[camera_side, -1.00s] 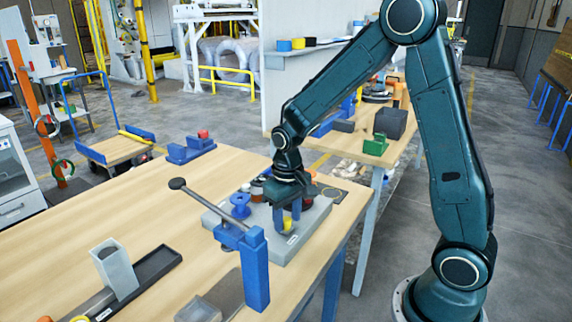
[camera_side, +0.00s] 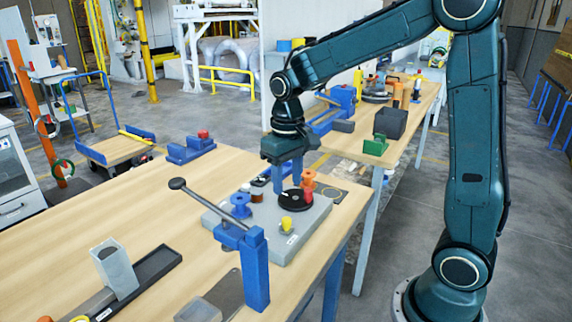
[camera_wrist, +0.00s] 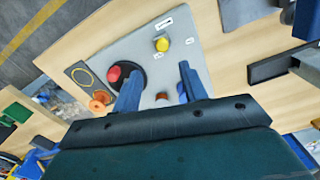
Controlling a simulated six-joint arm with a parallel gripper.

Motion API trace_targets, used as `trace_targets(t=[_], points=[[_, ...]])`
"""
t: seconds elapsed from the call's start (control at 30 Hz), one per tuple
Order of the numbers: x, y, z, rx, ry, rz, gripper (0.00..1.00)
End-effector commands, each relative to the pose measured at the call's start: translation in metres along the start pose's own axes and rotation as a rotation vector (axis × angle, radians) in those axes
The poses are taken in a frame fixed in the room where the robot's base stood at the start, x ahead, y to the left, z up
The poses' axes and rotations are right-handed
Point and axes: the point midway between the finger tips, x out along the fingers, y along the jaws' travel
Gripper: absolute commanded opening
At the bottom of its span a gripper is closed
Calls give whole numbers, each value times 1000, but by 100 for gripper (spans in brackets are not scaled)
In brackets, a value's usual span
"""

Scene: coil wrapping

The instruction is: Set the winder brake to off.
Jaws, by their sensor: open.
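A grey winder board (camera_side: 262,243) lies on the wooden table. A yellow knob (camera_side: 287,223) stands near its front edge beside a small white label; the wrist view shows the knob (camera_wrist: 162,44) between two labels. I cannot read the labels or tell which part is the brake. A black disc (camera_side: 290,203) with a red knob (camera_wrist: 115,73) sits behind the yellow knob. My gripper (camera_side: 287,188) is open and empty, pointing down above the board behind the yellow knob. In the wrist view its fingers (camera_wrist: 160,68) stand apart, one overlapping the black disc.
A blue post (camera_side: 254,270) with a long ball-ended lever (camera_side: 208,207) stands at the board's front left. A clear upright box (camera_side: 115,270) stands farther left.

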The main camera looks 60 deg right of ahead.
Motion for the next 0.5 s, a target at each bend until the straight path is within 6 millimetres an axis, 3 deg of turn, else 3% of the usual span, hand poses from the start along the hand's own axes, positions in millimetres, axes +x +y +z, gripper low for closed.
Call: trace_targets(t=[0.2,0.5], points=[[-25,0,-1,1,3,0,43],[-33,0,0,1,1,0,43]])
